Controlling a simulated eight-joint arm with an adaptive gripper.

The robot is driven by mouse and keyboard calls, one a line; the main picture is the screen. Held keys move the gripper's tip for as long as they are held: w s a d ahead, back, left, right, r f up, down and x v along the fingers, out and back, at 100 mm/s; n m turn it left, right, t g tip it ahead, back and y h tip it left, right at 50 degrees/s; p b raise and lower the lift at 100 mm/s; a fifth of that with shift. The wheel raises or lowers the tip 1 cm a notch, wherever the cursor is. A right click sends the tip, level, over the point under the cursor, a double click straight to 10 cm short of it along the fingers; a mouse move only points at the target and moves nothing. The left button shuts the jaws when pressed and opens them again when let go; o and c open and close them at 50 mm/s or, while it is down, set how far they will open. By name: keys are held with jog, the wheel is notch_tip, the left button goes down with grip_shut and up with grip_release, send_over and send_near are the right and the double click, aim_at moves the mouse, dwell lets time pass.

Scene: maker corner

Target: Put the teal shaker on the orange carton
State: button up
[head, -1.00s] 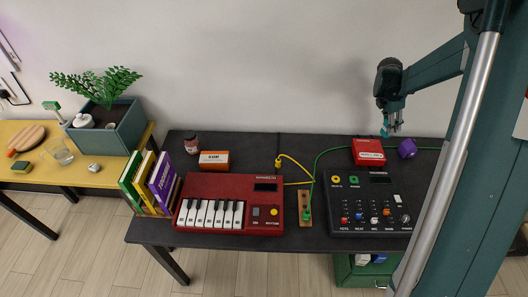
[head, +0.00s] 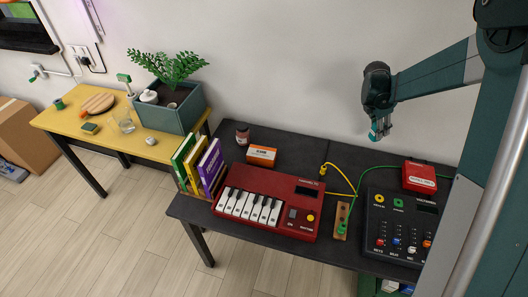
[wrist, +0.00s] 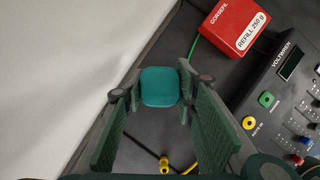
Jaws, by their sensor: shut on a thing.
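The teal shaker (wrist: 161,87) is held between the two fingers of my gripper (wrist: 150,95) in the wrist view. In the head view my gripper (head: 379,135) hangs high over the back of the dark table, left of the red box, with the small teal shaker (head: 376,130) at its tip. The orange carton (head: 262,156), orange with a white band, lies on the dark table behind the red keyboard. It is well to the left of my gripper and is not in the wrist view.
A dark jar (head: 242,136) stands just left of the carton. The red keyboard (head: 268,202) is in front of it. A red box (head: 419,176), a black mixer (head: 400,222) and yellow and green cables lie to the right. Upright books (head: 200,166) stand at the left edge.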

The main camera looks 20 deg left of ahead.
jog(key=s+a+r+n+t+y+p, duration=0.1)
jog(key=s+a+n, duration=0.1)
jog(key=a, duration=1.1)
jog(key=s+a+r+n, duration=0.1)
jog(key=s+a, duration=0.2)
jog(key=a, duration=0.9)
jog(key=n+y+p, duration=0.1)
jog(key=n, duration=0.3)
send_over(262, 152)
jog(key=shift+a+r+t, duration=0.1)
jog(key=shift+r+t, duration=0.2)
jog(key=shift+r, duration=0.05)
jog(key=shift+f, duration=0.1)
notch_tip(262, 152, down, 6)
jog(key=shift+f+b, duration=0.4)
jog(key=shift+f, duration=1.5)
jog(key=shift+f, duration=0.15)
jog(key=o, duration=0.9)
